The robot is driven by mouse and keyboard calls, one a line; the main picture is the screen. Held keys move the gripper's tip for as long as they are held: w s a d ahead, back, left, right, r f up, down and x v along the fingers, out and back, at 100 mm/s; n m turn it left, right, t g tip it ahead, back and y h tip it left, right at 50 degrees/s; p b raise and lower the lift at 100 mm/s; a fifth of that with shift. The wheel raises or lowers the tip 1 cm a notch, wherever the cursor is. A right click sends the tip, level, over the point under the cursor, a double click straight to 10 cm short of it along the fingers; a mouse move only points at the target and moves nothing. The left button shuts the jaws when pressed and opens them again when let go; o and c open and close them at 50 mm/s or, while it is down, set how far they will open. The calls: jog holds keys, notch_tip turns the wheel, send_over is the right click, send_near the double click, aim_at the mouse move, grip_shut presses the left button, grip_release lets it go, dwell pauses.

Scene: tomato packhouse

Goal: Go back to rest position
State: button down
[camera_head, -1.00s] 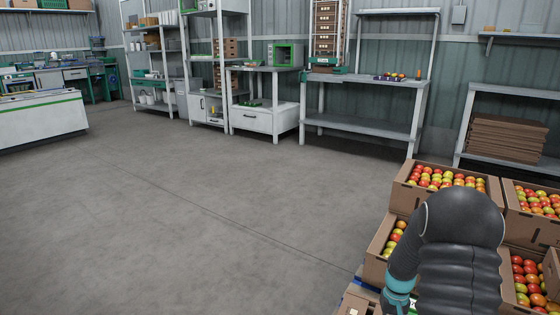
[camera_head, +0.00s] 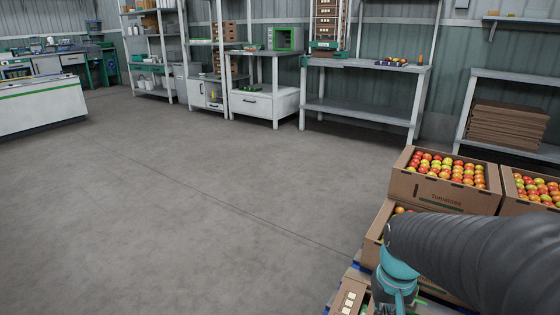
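My arm, dark with a ribbed sleeve and a teal joint, reaches in from the lower right of the head view. It passes in front of the stacked tomato boxes. My gripper is not visible; the arm runs out of the frame at the bottom and right.
Cardboard boxes of red and yellow tomatoes (camera_head: 446,190) are stacked at the right, close to my arm. A grey workbench (camera_head: 362,110), a white drawer cabinet (camera_head: 262,104) and shelving line the back wall. A white counter (camera_head: 40,104) stands at left. The grey floor (camera_head: 180,200) is clear.

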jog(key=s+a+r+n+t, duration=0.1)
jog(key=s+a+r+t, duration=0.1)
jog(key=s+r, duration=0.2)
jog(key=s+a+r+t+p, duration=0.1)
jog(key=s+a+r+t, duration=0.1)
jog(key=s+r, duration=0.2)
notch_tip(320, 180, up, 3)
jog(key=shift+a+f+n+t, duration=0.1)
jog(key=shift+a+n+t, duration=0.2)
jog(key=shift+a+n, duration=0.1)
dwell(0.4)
